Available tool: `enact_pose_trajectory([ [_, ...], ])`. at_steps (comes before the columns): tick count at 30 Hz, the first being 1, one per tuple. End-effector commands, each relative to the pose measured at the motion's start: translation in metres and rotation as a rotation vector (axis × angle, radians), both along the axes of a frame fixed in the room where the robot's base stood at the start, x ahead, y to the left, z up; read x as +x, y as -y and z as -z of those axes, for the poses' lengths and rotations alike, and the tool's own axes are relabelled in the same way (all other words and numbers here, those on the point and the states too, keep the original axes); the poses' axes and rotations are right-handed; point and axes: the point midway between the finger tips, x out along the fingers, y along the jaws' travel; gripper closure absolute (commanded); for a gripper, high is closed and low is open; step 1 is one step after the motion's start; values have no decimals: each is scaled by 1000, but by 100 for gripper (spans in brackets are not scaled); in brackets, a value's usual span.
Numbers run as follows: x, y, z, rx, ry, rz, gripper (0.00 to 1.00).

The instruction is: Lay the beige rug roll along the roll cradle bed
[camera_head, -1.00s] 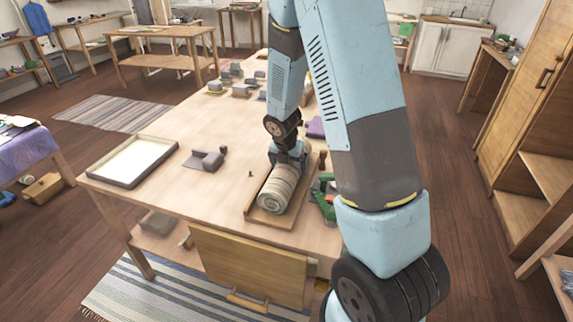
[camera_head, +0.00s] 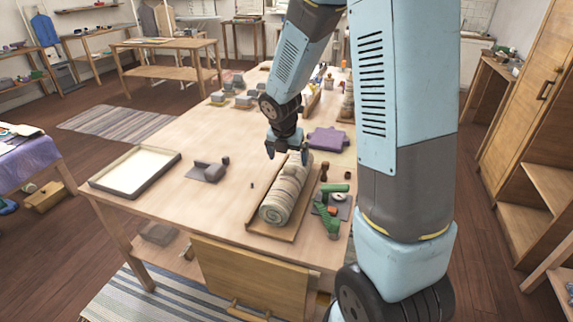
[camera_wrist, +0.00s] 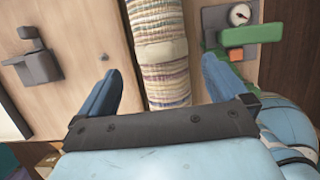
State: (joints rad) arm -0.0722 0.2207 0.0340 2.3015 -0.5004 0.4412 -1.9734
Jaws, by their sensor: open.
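The beige rug roll (camera_head: 285,192) has striped beige bands. It lies lengthwise on the wooden roll cradle bed (camera_head: 258,229), which shows as a tray-like board on the table. In the wrist view the roll (camera_wrist: 160,50) runs up the middle, beside the bare wood of the bed (camera_wrist: 205,75). My gripper (camera_head: 288,158) is open above the far end of the roll, apart from it. The underside of the roll is hidden.
A white-bottomed tray (camera_head: 135,170) and a grey block tool (camera_head: 208,171) lie to the left on the table. Green and grey tools (camera_head: 332,208) sit close to the bed's right side. A purple folded cloth (camera_head: 328,139) and several small blocks (camera_head: 240,97) lie farther back.

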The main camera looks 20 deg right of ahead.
Motion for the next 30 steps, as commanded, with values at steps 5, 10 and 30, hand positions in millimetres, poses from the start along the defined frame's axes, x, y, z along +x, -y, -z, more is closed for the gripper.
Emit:
enact_pose_trajectory([
  [5, -3, -2, -14, 0, 0, 1, 0],
  [10, -10, 0, -29, 18, 22, 71, 0],
  [30, -137, 25, -178, 489, 327, 1374, 0],
])
